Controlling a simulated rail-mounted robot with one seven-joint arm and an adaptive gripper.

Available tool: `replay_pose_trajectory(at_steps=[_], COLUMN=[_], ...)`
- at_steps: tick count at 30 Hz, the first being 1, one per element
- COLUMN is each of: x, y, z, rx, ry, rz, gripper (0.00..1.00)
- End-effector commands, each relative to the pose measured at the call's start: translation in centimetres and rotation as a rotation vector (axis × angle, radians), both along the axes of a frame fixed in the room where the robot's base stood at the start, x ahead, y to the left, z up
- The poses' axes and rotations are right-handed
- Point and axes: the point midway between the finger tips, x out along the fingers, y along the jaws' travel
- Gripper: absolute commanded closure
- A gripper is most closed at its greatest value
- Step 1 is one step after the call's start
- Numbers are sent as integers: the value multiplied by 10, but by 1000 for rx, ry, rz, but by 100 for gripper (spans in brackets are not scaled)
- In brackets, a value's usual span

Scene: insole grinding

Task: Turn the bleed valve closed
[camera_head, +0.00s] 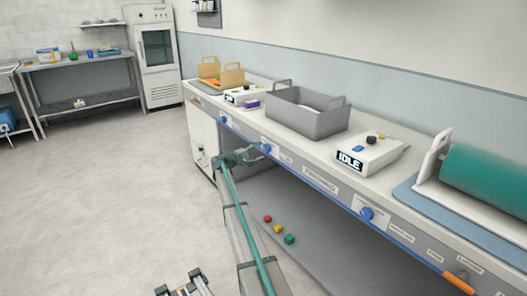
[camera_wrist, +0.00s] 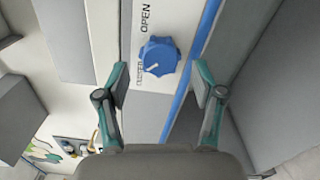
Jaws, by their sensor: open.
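The bleed valve is taken to be the blue ribbed knob (camera_wrist: 160,56) on the bench front, with the word OPEN beside its upper left and what reads as CLOSED at its lower left. Its white pointer mark points left, toward the lower word. My gripper (camera_wrist: 160,82) is open and empty, one teal finger on each side of the knob in the wrist view. The knob appears just beyond the fingertips; contact is not visible. In the head view my gripper (camera_head: 259,151) is at the bench front by a blue knob (camera_head: 267,149), partly covering the area.
Other blue knobs sit left (camera_head: 222,120) and right (camera_head: 366,213) on the bench front. On top are a grey bin (camera_head: 308,118), a box reading IDLE (camera_head: 362,157) and a green roller (camera_head: 487,178). The floor at left is clear.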

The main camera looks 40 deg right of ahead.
Motion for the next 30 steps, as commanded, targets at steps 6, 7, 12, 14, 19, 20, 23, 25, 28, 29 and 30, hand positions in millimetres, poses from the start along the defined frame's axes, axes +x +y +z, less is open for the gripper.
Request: replay_pose_trajectory(at_steps=[6, 7, 12, 14, 19, 20, 23, 25, 28, 29, 30], x=[0, 0, 1, 1, 2, 2, 2, 2, 2, 2, 2], y=[46, 51, 74, 79, 86, 87, 87, 87, 87, 87, 87], z=[0, 0, 0, 0, 0, 0, 0, 0, 0, 0, 0], rx=[0, 0, 0, 0, 1, 1, 1, 1, 0, 0, 0], ry=[0, 1, 1, 1, 1, 1, 1, 1, 1, 1, 1], rz=[2, 2, 1, 0, 0, 0, 0, 0, 0, 0, 0], gripper=[32, 32, 32, 32, 32, 32, 32, 32, 32, 32, 32])
